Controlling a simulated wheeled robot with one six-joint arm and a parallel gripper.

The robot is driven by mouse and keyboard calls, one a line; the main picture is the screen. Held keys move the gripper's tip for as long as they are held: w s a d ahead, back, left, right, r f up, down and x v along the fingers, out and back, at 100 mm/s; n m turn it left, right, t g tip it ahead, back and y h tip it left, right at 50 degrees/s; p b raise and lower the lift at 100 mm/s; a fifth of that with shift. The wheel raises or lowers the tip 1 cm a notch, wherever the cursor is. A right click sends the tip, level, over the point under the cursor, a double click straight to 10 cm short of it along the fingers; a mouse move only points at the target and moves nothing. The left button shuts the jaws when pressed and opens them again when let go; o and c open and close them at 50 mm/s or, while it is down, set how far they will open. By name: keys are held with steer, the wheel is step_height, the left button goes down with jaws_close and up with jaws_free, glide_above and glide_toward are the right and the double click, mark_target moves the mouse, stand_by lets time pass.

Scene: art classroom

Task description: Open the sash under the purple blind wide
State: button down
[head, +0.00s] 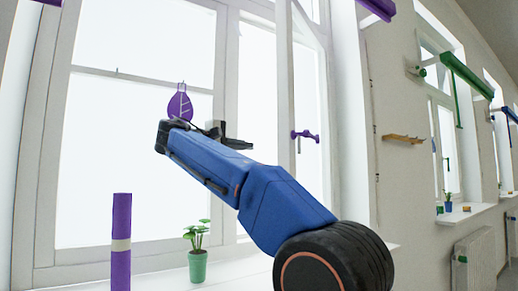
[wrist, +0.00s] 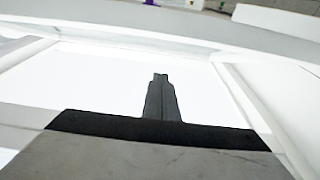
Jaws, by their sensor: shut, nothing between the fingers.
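The purple blind (head: 377,8) is rolled up at the top of the window, cut off by the head view's upper edge. Under it a white-framed sash (head: 286,90) stands at an angle to the window frame, seemingly ajar. A purple handle (head: 305,134) is on it, at mid height. My gripper (head: 250,146) is in front of the bright panes, left of the handle and apart from it in the picture. In the wrist view my gripper's fingers (wrist: 160,80) are together and empty, against a bright pane with pale frame bars around it.
A purple leaf-shaped ornament (head: 180,106) hangs at the pane behind my arm. A purple roll (head: 121,240) and a green potted plant (head: 197,265) stand on the sill. To the right are a wooden peg rail (head: 403,139), a green blind (head: 466,76) and a radiator (head: 474,262).

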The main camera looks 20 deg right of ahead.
steer(key=w+d, duration=0.1)
steer(key=d, duration=0.9)
steer(key=shift+w+d, duration=0.25)
steer(key=shift+w, duration=0.05)
steer(key=shift+s+d, duration=0.1)
